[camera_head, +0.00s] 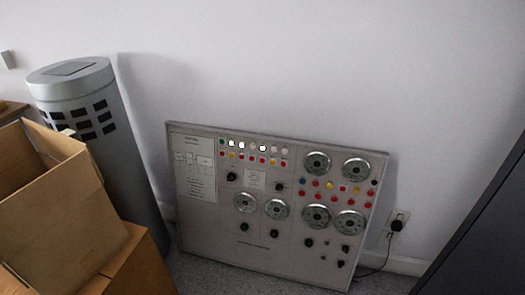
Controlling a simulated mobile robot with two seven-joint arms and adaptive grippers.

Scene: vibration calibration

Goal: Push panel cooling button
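A grey control panel (273,205) leans against the white wall, low in the middle of the head view. It carries several round dials, black knobs and rows of small red, yellow, blue, white and green buttons or lamps. A row of white and green lamps or buttons (256,147) runs along its upper left, with red and yellow ones below. The labels are too small to read, so I cannot tell which one is the cooling button. Neither of my grippers is in view.
A tall grey cylinder (118,165) with dark slots stands left of the panel. Open cardboard boxes (45,190) fill the lower left. A dark slab-like object (485,235) rises at the right. A wall socket with a plug (396,225) sits right of the panel.

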